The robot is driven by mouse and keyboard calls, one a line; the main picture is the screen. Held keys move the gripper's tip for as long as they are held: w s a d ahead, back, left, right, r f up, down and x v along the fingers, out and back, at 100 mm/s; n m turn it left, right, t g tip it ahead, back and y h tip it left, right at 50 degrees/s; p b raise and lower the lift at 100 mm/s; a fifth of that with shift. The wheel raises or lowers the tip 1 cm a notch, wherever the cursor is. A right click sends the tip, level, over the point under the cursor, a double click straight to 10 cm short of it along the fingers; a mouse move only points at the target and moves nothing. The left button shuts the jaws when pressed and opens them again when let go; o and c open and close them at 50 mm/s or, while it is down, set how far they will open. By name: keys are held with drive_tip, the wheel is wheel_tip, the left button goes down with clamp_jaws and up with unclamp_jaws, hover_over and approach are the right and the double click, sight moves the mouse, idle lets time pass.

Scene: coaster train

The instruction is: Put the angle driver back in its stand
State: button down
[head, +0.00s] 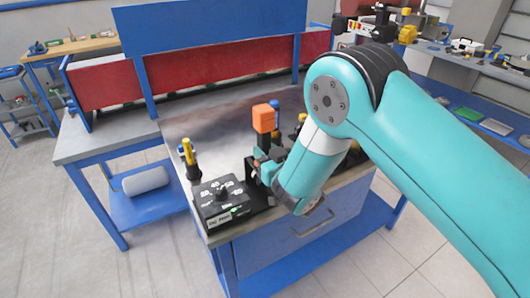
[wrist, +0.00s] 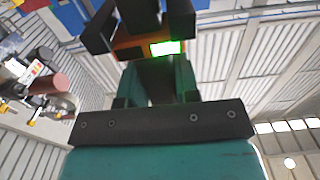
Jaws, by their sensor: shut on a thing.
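The angle driver shows in the head view as an orange block (head: 263,118) on a dark body, held roughly upright above the bench's front edge. In the wrist view its orange-and-black part with a lit green panel (wrist: 165,48) sits between the fingers. My gripper (head: 264,166) is shut on it, pointing away from the arm; it also shows in the wrist view (wrist: 150,40). A black bracket-like piece (head: 257,196) stands below the gripper, right of the dial box; it may be the stand, partly hidden by my gripper. Whether the driver touches it, I cannot tell.
A black dial box (head: 222,200) sits on the bench's front left corner. A yellow-and-black tool (head: 189,152) stands upright behind it. More yellow-topped items (head: 301,120) are partly hidden behind my arm. The grey bench top (head: 225,118) is clear at middle left.

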drive_tip(key=shift+f+b, duration=0.25)
drive_tip(key=shift+b, duration=0.1)
